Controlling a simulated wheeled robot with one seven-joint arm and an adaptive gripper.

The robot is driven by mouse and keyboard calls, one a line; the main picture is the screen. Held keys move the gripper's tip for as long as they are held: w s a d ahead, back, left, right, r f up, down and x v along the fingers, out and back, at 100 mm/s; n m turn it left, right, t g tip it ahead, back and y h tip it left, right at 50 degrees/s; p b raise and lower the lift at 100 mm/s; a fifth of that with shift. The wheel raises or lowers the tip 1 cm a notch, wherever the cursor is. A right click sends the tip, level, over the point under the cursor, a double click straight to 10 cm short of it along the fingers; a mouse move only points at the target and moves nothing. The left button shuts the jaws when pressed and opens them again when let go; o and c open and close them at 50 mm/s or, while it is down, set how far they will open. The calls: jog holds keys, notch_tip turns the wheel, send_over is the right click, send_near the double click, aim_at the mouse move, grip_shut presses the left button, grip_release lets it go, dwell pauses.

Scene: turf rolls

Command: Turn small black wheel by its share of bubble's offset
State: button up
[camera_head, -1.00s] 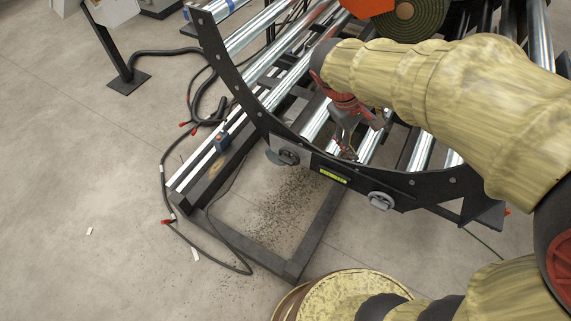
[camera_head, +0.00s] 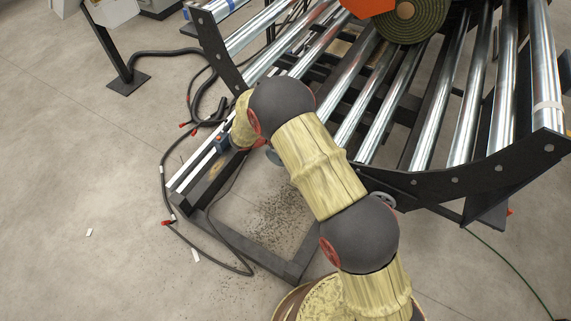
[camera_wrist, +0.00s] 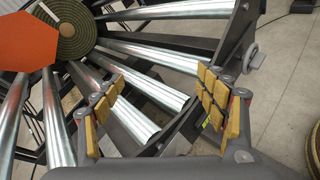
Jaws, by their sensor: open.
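My gripper (camera_wrist: 160,90) is open in the wrist view, with tan padded fingers on both sides and nothing between them. In the head view my arm bends across the left part of the curved black end plate (camera_head: 440,190) and hides most of the gripper. The small black wheel is not clearly seen; my arm covers the left end of the plate, with only a grey-teal disc edge (camera_head: 272,156) showing. A grey wheel (camera_head: 384,202) sits further right on the plate; a grey wheel also shows in the wrist view (camera_wrist: 252,55). A yellow-green patch (camera_wrist: 207,122), perhaps the level, peeks past the right finger; its bubble cannot be read.
Shiny steel rollers (camera_head: 460,110) fill the cradle behind the plate. A green turf roll (camera_head: 408,20) and an orange plate (camera_head: 368,6) are at the top. A black cable (camera_head: 195,238) with red clips loops on the floor at left.

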jog(key=a+f+n+t+y, duration=0.1)
jog(key=a+f+n+t, duration=0.25)
jog(key=f, duration=0.65)
jog(key=s+a+f+n+t+y, duration=0.1)
jog(key=a+f+n+t, duration=0.3)
jog(key=f, duration=0.5)
jog(key=a+f+n+t+y, duration=0.1)
jog(key=a+f+n+t, duration=0.2)
jog(key=a+f+n, duration=0.5)
jog(key=w+d+f+m+b, duration=0.1)
jog(key=w+d+m+b, duration=0.1)
jog(key=w+d, duration=0.4)
jog(key=shift+w+d+f+m, duration=0.15)
jog(key=shift+f+m, duration=0.25)
jog(key=shift+m, duration=0.25)
jog(key=shift+g, duration=0.25)
jog(key=c, duration=1.1)
jog(key=shift+c, duration=0.3)
